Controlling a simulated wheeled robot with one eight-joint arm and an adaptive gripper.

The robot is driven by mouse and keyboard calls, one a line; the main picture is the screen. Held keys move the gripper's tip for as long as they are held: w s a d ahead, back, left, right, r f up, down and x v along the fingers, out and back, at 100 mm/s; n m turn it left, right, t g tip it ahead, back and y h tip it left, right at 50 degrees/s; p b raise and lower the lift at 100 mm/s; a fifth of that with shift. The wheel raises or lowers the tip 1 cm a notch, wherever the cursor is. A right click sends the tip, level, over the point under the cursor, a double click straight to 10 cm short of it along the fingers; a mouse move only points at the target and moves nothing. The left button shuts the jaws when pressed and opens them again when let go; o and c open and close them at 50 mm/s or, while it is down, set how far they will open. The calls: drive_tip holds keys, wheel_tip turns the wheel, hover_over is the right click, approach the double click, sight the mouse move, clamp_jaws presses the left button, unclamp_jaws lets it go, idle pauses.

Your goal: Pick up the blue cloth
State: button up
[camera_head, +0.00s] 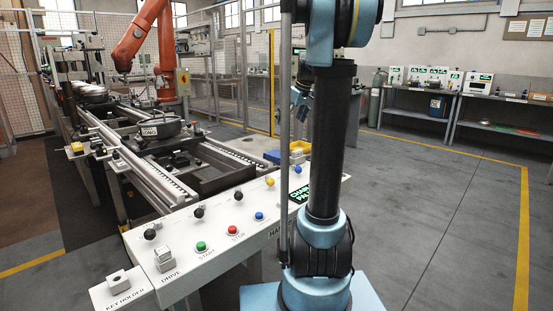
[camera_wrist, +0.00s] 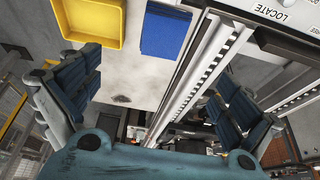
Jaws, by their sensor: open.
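The blue cloth (camera_wrist: 165,30) lies flat on a light grey surface at the top of the wrist view, right beside a yellow tray. It also shows in the head view as a small blue patch (camera_head: 272,156) left of my arm. My gripper (camera_wrist: 155,98) is open, with one dark ribbed finger at the left and one at the right of the wrist view. Nothing is between the fingers, and the cloth lies beyond them, apart from both.
The yellow tray (camera_wrist: 88,22) sits left of the cloth and looks empty. A metal conveyor rail (camera_wrist: 196,75) runs close along the cloth's right side. The white control panel (camera_head: 215,235) with buttons and knobs stands in front. An orange robot arm (camera_head: 137,40) stands at the back left.

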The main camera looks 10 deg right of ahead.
hover_over(278, 153)
drive_tip(key=s+d, duration=0.2)
drive_tip(key=f, duration=1)
drive_tip(key=shift+a, duration=0.2)
drive_tip(key=shift+s+x, duration=0.1)
drive_tip(key=shift+x, duration=1.45)
drive_tip(key=shift+s+x, duration=0.15)
drive_tip(key=shift+x, duration=1.35)
drive_tip(key=shift+f, duration=0.1)
drive_tip(key=c, duration=1.1)
